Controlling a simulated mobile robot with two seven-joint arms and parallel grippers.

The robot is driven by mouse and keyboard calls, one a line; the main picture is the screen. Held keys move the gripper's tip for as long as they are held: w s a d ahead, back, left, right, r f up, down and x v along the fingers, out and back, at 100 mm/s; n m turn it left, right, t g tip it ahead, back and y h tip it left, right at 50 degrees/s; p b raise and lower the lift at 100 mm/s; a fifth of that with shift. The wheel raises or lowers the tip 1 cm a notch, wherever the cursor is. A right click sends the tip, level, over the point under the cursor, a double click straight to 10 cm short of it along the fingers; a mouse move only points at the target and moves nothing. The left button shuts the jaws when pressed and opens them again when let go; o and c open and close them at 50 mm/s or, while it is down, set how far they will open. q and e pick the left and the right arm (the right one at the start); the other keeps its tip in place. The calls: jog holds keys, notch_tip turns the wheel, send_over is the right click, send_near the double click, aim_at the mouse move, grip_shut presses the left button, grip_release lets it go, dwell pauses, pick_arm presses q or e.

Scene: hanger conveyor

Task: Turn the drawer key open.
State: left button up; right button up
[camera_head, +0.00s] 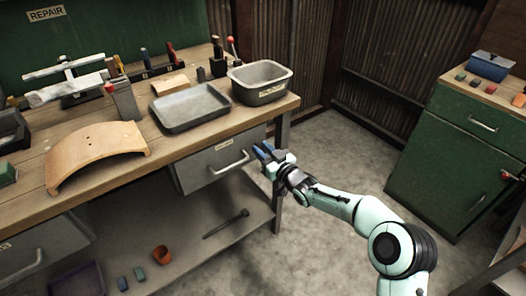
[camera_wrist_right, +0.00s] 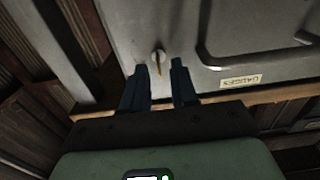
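The grey drawer (camera_head: 200,170) hangs under the workbench top and looks shut. In the right wrist view the drawer front (camera_wrist_right: 235,22) appears upside down with a "GAUGES" label. The small key (camera_wrist_right: 158,58) sits in the drawer front, just beyond and between my fingertips. My right gripper (camera_head: 266,152) is at the right end of the drawer front, beside its handle (camera_head: 230,163). In the wrist view its blue fingers (camera_wrist_right: 160,72) are apart, with gaps on both sides of the key. The key is hidden in the head view. My left gripper is in neither view.
The wooden workbench (camera_head: 205,130) holds a grey tray (camera_head: 190,108), a metal bin (camera_head: 260,82) and a curved wooden piece (camera_head: 97,154). A bench leg (camera_head: 281,130) stands close to my right gripper. Open floor (camera_head: 350,150) lies between the bench and a green cabinet (camera_head: 455,165).

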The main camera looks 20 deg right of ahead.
grip_shut()
